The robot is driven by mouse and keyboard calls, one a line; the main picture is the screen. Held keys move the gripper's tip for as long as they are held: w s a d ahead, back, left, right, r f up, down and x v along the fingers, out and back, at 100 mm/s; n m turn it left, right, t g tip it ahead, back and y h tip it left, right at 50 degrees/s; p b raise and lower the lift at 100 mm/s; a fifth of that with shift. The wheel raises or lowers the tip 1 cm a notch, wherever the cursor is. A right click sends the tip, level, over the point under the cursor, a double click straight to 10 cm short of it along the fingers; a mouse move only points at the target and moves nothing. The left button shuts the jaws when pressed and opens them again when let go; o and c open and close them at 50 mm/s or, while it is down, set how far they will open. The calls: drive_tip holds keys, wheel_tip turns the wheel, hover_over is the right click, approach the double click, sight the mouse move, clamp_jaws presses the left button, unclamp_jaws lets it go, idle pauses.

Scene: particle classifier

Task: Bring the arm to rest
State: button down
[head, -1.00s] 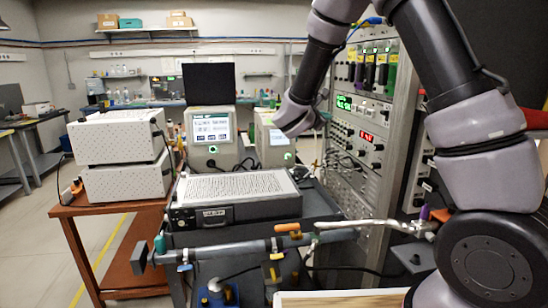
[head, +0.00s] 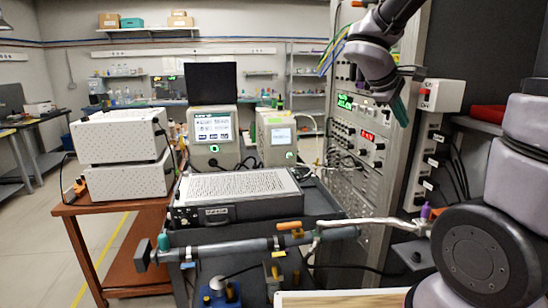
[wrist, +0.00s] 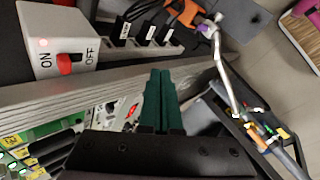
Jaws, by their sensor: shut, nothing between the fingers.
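My gripper (head: 402,106) is raised at the upper right in the head view, in front of the instrument rack (head: 362,150). In the wrist view my gripper (wrist: 162,75) shows its two dark green fingers pressed together, with nothing between them. The fingers point down past the rack's grey side edge. My arm comes down from the top of the head view, and its upper links are cut off by the frame.
A white ON/OFF switch box (head: 441,95), also in the wrist view (wrist: 62,40), is close to my gripper. A metal pipe (head: 375,224) crosses the bench. A flat instrument (head: 238,190) and white boxes (head: 120,137) stand left.

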drive_tip(key=s+a+r+m+t+y, duration=0.1)
drive_tip(key=s+a+r+m+y, duration=0.2)
drive_tip(key=s+m, duration=0.3)
drive_tip(key=s+a+r+m+t+y, duration=0.2)
drive_tip(key=s+a+m+y, duration=0.3)
drive_tip(key=s, duration=0.3)
drive_tip(key=shift+s+r+m+y, duration=0.2)
drive_tip(key=shift+r+m+y, duration=0.3)
drive_tip(key=shift+y, duration=0.3)
